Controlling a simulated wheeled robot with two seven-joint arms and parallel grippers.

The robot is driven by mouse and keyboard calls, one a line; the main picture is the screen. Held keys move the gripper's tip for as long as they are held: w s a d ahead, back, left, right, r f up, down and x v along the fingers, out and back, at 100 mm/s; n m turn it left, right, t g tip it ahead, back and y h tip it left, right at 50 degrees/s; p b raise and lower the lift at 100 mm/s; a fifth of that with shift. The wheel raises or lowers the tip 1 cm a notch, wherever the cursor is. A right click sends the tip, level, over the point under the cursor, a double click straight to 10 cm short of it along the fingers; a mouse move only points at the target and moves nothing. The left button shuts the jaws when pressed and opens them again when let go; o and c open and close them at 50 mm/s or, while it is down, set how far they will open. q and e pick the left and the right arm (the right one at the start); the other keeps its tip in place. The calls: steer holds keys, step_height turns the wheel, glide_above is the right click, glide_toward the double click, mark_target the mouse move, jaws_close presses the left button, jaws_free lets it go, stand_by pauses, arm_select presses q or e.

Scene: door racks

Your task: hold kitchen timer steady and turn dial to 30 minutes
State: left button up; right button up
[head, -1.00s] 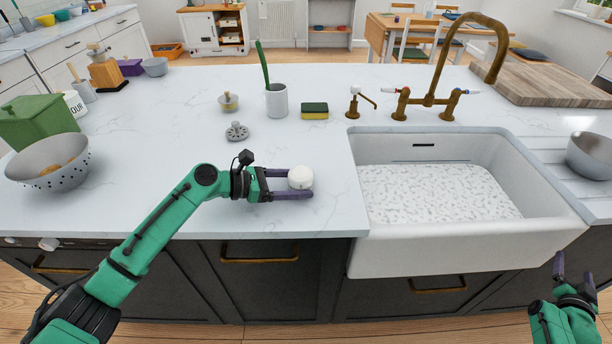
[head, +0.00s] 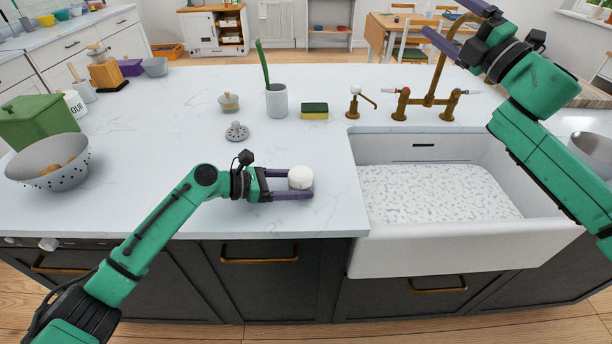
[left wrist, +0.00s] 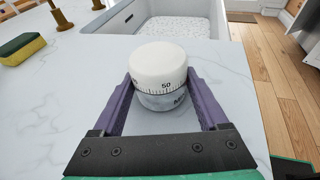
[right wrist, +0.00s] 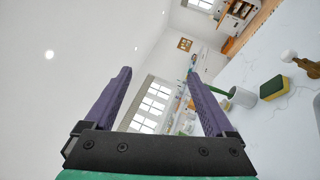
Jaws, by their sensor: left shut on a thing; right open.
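The white kitchen timer (head: 300,178) stands upright on the worktop, left of the sink. My left gripper (head: 295,183) is shut on it, one finger on each side. In the left wrist view the timer's white dial (left wrist: 158,65) shows the number 50 and tick marks facing me, above a greyer base (left wrist: 165,101) held between the fingers (left wrist: 162,100). My right gripper (head: 455,28) is open and empty, raised above the sink by the tap, far from the timer. In the right wrist view its fingers (right wrist: 158,85) stand wide apart.
The white sink (head: 360,233) and brass tap (head: 430,100) lie to the right. A colander (head: 45,165) is far left. The worktop around the timer is clear.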

steer(key=s+a+f+n+g, duration=0.1)
steer(key=a+f+n+g, duration=0.1)
steer(key=a+f+n, duration=0.3)
steer(key=n+g+h, duration=0.2)
steer(key=n+g, duration=0.5)
steer(key=n, duration=0.7)
glide_toward(308, 177)
steer(key=shift+m, duration=0.3)
steer(key=x, duration=1)
steer(key=shift+w+a+f, duration=0.15)
steer(key=shift+w+a, duration=0.05)
steer(key=shift+w, duration=0.05)
steer(key=shift+y, duration=0.3)
steer(key=c, duration=1.1)
